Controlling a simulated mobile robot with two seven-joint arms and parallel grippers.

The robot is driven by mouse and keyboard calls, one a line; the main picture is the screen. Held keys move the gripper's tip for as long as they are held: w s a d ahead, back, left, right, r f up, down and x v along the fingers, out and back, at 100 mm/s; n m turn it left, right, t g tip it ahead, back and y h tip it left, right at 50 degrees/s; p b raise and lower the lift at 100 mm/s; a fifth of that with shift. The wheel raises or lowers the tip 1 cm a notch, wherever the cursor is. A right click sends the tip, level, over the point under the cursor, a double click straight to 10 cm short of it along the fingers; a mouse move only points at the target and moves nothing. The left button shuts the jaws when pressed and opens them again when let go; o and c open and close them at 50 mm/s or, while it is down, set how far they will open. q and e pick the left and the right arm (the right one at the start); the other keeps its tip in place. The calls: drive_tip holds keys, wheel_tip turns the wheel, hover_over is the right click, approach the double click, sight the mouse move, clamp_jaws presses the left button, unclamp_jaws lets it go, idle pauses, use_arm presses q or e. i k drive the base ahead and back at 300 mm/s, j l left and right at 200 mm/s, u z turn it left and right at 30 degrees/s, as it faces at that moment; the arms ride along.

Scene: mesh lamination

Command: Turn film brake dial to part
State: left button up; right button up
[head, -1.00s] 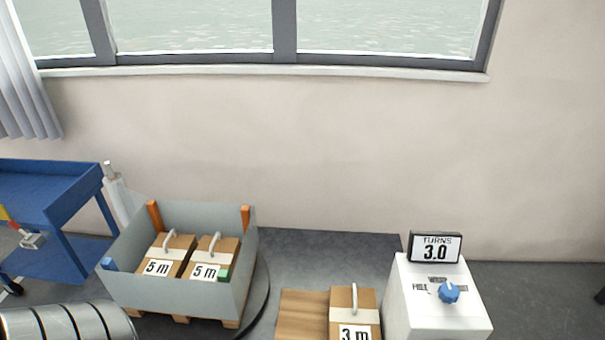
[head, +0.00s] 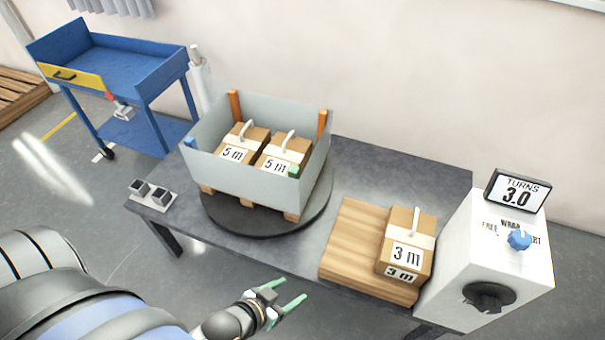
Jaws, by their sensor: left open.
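The film brake dial is a blue knob (head: 519,240) on top of a white box (head: 470,270) at the right end of the table. Labels stand around the knob: "FREE" on its left, "WRAP" behind it, and one on the right partly covered by the knob. I cannot tell which label it points at. A display (head: 516,191) behind it reads "TURNS 3.0". My left gripper (head: 291,306) is open and empty, in front of the table's front edge and well left of the knob. My right gripper is not in view.
A grey-walled crate (head: 240,178) with two "5 m" cartons sits on a dark turntable (head: 225,215). A "3 m" carton (head: 408,235) stands on a wooden board (head: 350,245) left of the white box. A blue cart (head: 120,70) stands back left.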

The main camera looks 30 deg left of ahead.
sight(519, 240)
drive_tip(key=u, duration=0.65)
drive_tip(key=z, duration=1.4)
